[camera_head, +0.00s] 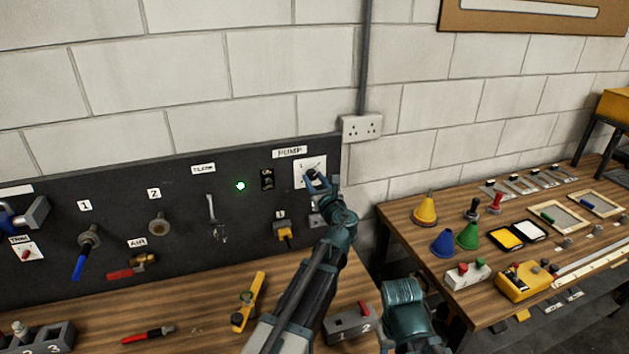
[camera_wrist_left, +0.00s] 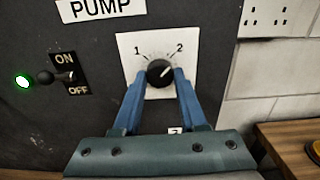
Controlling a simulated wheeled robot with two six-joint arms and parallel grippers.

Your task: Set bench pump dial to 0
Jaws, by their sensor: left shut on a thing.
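The pump dial is a black round knob (camera_wrist_left: 160,73) on a white square plate (camera_wrist_left: 126,45) under a PUMP label. Its white pointer line points up and right, toward the 2. A 1 is printed at upper left; no 0 is visible, and the lower plate is partly hidden by my fingers. My left gripper (camera_wrist_left: 160,82) has its two blue fingers on either side of the knob, shut on it. In the head view my left gripper (camera_head: 319,183) reaches the dial plate (camera_head: 305,166) from below. My right gripper is not in view.
Left of the dial are an ON/OFF switch (camera_wrist_left: 68,77) and a lit green lamp (camera_wrist_left: 22,81). A yellow tool (camera_head: 249,300) and a grey block (camera_head: 351,323) lie on the bench. A socket (camera_head: 361,128) is up right.

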